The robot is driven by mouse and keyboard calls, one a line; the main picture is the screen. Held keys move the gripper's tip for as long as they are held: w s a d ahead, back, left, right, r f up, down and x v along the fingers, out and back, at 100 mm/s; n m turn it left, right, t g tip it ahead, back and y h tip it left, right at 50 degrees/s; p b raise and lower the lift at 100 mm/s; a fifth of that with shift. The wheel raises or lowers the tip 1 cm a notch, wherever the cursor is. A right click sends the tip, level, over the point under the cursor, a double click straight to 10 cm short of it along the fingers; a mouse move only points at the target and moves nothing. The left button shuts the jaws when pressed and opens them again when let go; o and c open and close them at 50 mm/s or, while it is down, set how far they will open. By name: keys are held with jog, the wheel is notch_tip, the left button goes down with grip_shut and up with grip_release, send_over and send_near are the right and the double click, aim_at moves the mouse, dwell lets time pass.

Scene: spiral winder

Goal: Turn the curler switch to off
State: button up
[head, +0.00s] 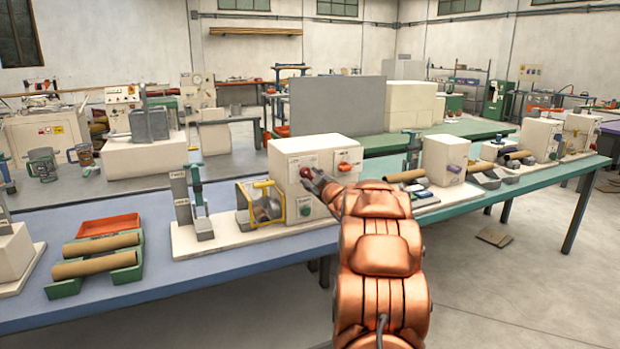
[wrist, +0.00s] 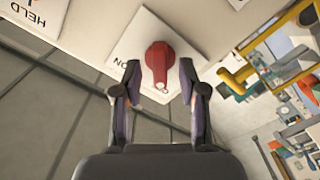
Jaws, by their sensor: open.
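A red knob switch (wrist: 160,62) sits on a white plate (wrist: 205,45) on the front of a cream machine box (head: 285,152). An upside-down word that looks like ON shows beside the knob in the wrist view; the other wording is cut off or hidden. In the head view the red knob (head: 306,172) is partly covered by my fingers. My gripper (wrist: 160,78) is open, one finger on each side of the knob, with gaps visible. I cannot tell which label the knob points at.
An orange switch (head: 344,166) and a green button (head: 305,210) are on the same box. A yellow-framed guard (head: 278,203) stands just left of it. Another cream box (head: 443,160) is to the right. Green trays with brown tubes (head: 95,268) lie at the left.

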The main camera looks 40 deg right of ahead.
jog(key=v, duration=1)
jog(key=shift+s, duration=0.2)
jog(key=shift+a+r, duration=0.1)
dwell(0.4)
jog(key=a+f+m+g, duration=0.3)
jog(key=a+g, duration=0.1)
jog(key=a, duration=0.4)
jog(key=s+a+f+m+g+y, duration=0.1)
jog(key=s+a+f+g, duration=0.25)
jog(key=s+a, duration=0.45)
jog(key=s+a+f+g+y, duration=0.1)
jog(key=s+a+f+g, duration=0.3)
jog(key=a, duration=0.7)
jog(key=s+a+f+m+g+y, duration=0.1)
jog(key=s+a+f+g, duration=0.25)
jog(key=s+a, duration=0.5)
jog(key=s+a+f+g+y, duration=0.1)
jog(key=s+a+g+y, duration=0.25)
jog(key=s+a, duration=1.05)
notch_tip(320, 180, up, 13)
jog(key=s+d+p, duration=0.1)
jog(key=s+p, duration=0.1)
jog(key=p, duration=1)
jog(key=shift+s+d+n+h, duration=0.25)
jog(key=shift+s+n+h, duration=0.05)
jog(key=shift+h, duration=0.05)
